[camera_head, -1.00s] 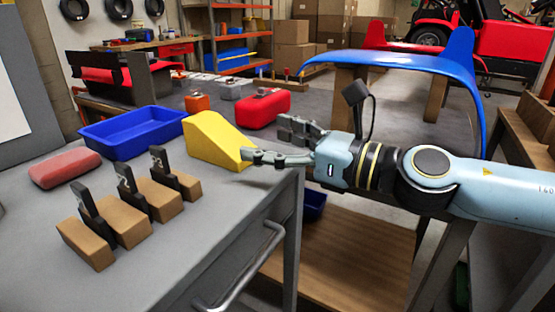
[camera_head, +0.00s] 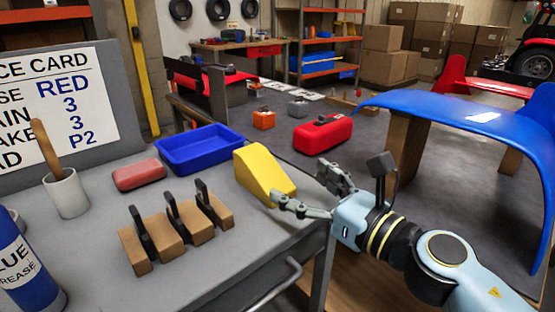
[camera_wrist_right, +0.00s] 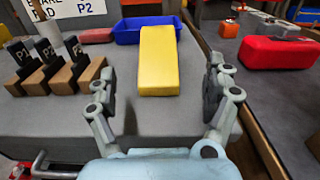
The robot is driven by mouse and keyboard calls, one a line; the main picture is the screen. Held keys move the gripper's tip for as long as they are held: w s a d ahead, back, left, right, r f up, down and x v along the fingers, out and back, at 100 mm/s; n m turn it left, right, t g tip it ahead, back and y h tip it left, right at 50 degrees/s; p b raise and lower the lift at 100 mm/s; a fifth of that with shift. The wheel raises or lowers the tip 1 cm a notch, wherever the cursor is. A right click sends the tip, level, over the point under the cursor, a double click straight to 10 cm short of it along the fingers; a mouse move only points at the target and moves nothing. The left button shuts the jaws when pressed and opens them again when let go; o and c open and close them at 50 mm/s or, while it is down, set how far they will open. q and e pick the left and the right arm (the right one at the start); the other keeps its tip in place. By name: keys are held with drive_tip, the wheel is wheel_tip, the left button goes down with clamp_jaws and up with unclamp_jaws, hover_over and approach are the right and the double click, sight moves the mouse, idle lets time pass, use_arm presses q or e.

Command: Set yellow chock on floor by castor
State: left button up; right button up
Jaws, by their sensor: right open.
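The yellow chock (camera_head: 262,172), a wedge, sits on the grey cabinet top near its right edge, beside the blue tray. My right gripper (camera_head: 312,197) is open and empty, just right of the chock, with its fingers pointing toward it. In the right wrist view the chock (camera_wrist_right: 159,62) lies ahead, between the two spread fingers (camera_wrist_right: 161,95) and apart from them as far as I can tell. My left gripper is not in view. No castor and no floor beside one can be made out.
On the cabinet (camera_head: 95,215) are a blue tray (camera_head: 200,160), a red block (camera_head: 138,175), several wooden blocks with black tagged clips (camera_head: 175,235), and a cup (camera_head: 66,193). A red case (camera_head: 322,135) and a blue curved panel (camera_head: 470,120) are on the bench behind.

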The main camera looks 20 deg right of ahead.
sight(264, 166)
drive_tip(key=x, duration=0.5)
drive_tip(key=shift+a, duration=0.1)
drive_tip(key=x, duration=0.3)
drive_tip(key=f+x, duration=0.1)
drive_tip(key=x, duration=0.1)
drive_tip(key=shift+w+a, duration=0.1)
drive_tip(key=shift+w, duration=0.1)
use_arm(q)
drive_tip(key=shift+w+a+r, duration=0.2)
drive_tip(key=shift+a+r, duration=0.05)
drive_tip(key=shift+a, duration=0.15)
